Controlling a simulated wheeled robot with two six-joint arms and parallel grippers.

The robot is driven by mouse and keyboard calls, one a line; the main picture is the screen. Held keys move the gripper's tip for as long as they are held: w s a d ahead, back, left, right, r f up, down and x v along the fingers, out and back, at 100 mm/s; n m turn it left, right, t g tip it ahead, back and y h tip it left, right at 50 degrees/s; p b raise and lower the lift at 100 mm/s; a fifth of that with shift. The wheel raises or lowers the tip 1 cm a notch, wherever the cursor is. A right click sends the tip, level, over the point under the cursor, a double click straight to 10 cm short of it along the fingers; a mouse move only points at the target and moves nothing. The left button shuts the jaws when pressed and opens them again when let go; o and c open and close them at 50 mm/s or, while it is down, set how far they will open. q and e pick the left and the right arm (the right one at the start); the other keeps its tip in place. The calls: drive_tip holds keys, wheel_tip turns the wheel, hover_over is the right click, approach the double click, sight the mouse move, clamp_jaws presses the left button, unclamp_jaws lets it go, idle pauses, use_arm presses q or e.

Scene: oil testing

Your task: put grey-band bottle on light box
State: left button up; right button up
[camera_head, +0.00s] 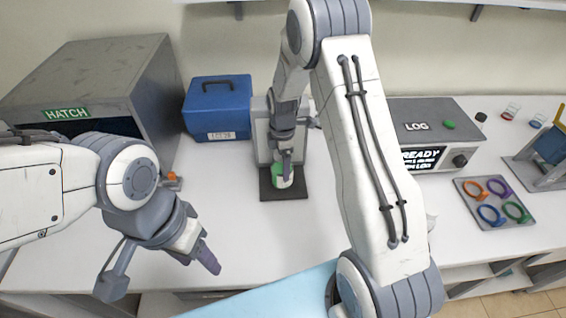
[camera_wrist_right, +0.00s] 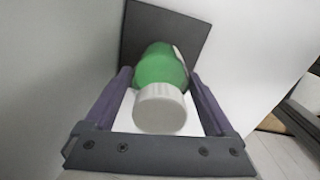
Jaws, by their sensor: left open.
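A bottle with green contents and a white cap (camera_wrist_right: 160,108) stands on the dark base of the light box (camera_head: 268,191), in front of its pale panel (camera_head: 259,140). In the head view the bottle (camera_head: 281,182) is partly covered by my right gripper (camera_head: 286,165). In the right wrist view my right gripper's fingers (camera_wrist_right: 160,85) lie on both sides of the bottle, very close to it; whether they press on it I cannot tell. No band colour is readable. My left gripper (camera_head: 196,252) is open and empty over the front left of the table.
A blue case (camera_head: 217,108) and a grey hatch box (camera_head: 95,75) stand at the back left. A grey LOG device (camera_head: 425,122) stands right of my right arm. A plate with coloured rings (camera_head: 493,203) and a rack (camera_head: 548,160) are at the right.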

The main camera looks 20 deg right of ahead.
drive_tip(key=shift+r, duration=0.25)
wheel_tip(320, 180, up, 12)
drive_tip(key=b, duration=0.3)
drive_tip(key=shift+f, duration=0.1)
drive_tip(key=s+a+r+m, duration=0.4)
drive_tip(key=s+a+m, duration=0.1)
drive_tip(key=s+a, duration=0.95)
drive_tip(key=s+a+f+m+y, duration=0.1)
drive_tip(key=s+m, duration=0.3)
drive_tip(key=s, duration=1.1)
drive_tip(key=shift+f+m, duration=0.15)
drive_tip(key=shift+m, duration=0.15)
drive_tip(key=shift+w, duration=0.1)
